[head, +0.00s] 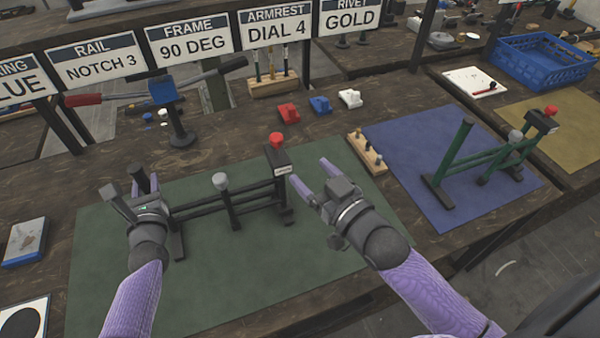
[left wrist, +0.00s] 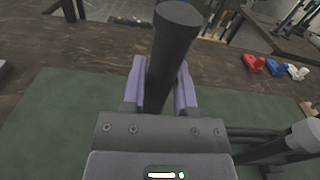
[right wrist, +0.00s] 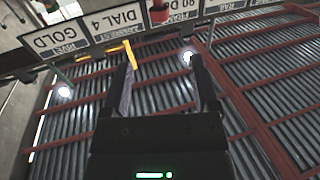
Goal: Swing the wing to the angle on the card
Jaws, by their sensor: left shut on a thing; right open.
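The frame card (head: 189,40) in the head view reads 90 DEG. A dark metal frame (head: 255,196) stands on the green mat (head: 270,262), with a red-topped post at its right end and a grey-knobbed post (head: 221,184) in the middle. My left gripper (head: 144,184) is at its left end, shut on a thick dark bar (left wrist: 170,45) that looks like the wing. In the left wrist view the bar stands up between the fingers; its lower end is hidden, so I cannot read its angle. My right gripper (head: 309,171) is open and empty, right of the red-topped post.
A blue mat (head: 400,150) at right carries a green frame (head: 485,160). A wooden peg block (head: 367,153) stands between the mats. Red, blue and white blocks (head: 320,104) lie behind. A stand with a red-handled bar (head: 180,125) is behind my left gripper. The mat's front is clear.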

